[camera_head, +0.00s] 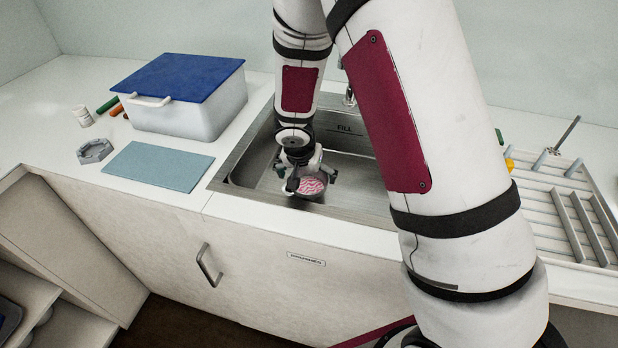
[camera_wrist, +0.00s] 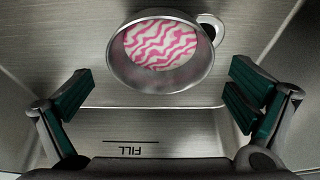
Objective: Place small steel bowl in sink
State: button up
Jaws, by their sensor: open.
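The small steel bowl (camera_wrist: 160,80) is in the sink (camera_head: 253,165), below my gripper. In the wrist view it is a round metal vessel with a small loop handle at its rim and a pink and white wavy pattern inside. In the head view the bowl (camera_head: 312,187) shows near the front of the basin, partly hidden by my gripper (camera_head: 311,181). In the wrist view my gripper (camera_wrist: 157,103) is open, with its green-padded fingers wide apart. The bowl lies between and beyond the fingers, and neither finger visibly touches it.
A white bin with a blue lid (camera_head: 178,78) stands left of the sink. A blue-grey mat (camera_head: 158,163), a grey hexagonal dish (camera_head: 95,151) and a white bottle (camera_head: 81,115) lie on the counter. A drying rack (camera_head: 575,215) is at right. My arm hides part of the sink.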

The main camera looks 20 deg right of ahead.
jog(key=s+d+r+n, duration=0.1)
jog(key=s+r, duration=0.4)
jog(key=r, duration=0.3)
jog(key=s+d+r+p, duration=0.1)
jog(key=s+d+r, duration=0.1)
jog(key=s+r, duration=0.45)
jog(key=s+d+r+n, duration=0.1)
jog(key=s+r, duration=0.3)
jog(key=r, duration=0.6)
jog(key=s+a+r+n+y, duration=0.1)
jog(key=s+r+n, duration=0.1)
jog(key=s, duration=0.6)
jog(key=s+a+r+n+y, duration=0.1)
jog(key=s+a+r+n, duration=0.1)
jog(key=s, duration=0.7)
jog(key=shift+r+n+y, duration=0.2)
jog(key=shift+n+y, duration=0.1)
jog(key=shift+n, duration=0.1)
jog(key=shift+s, duration=0.1)
